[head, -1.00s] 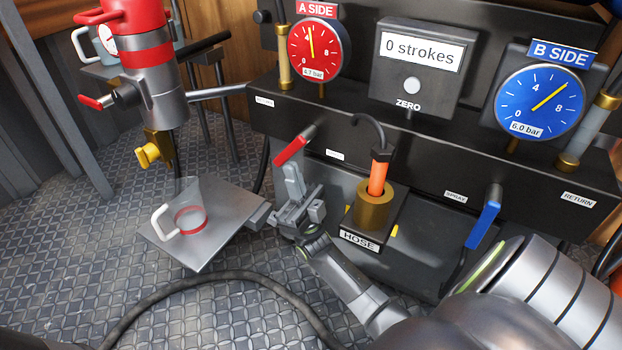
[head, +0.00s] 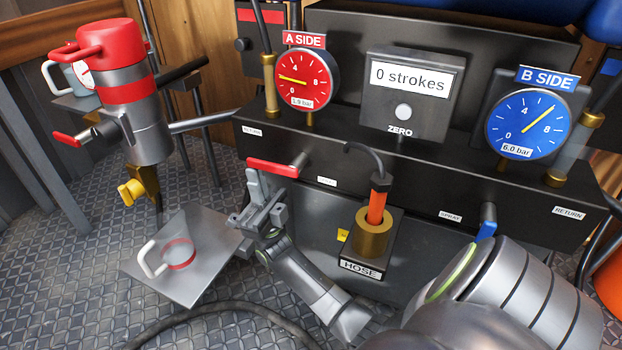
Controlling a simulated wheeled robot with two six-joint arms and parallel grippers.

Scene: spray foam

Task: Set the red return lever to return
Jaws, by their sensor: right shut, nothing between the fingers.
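The red lever (head: 273,168) on the front of the dark manifold block lies nearly level, its handle reaching left from its pivot. A small label (head: 252,131), apparently RETURN, is up and left of it, and another label (head: 327,181) is to the right of its pivot. My right gripper (head: 256,184) is shut and empty, its fingertips just under the lever's handle. I cannot tell whether they touch it. The A SIDE gauge (head: 307,79) reads 1.9 bar. My left gripper is not in view.
The orange hose end (head: 377,208) stands in a brass holder (head: 371,240) right of my gripper. The blue lever (head: 487,230) is partly hidden by my arm.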

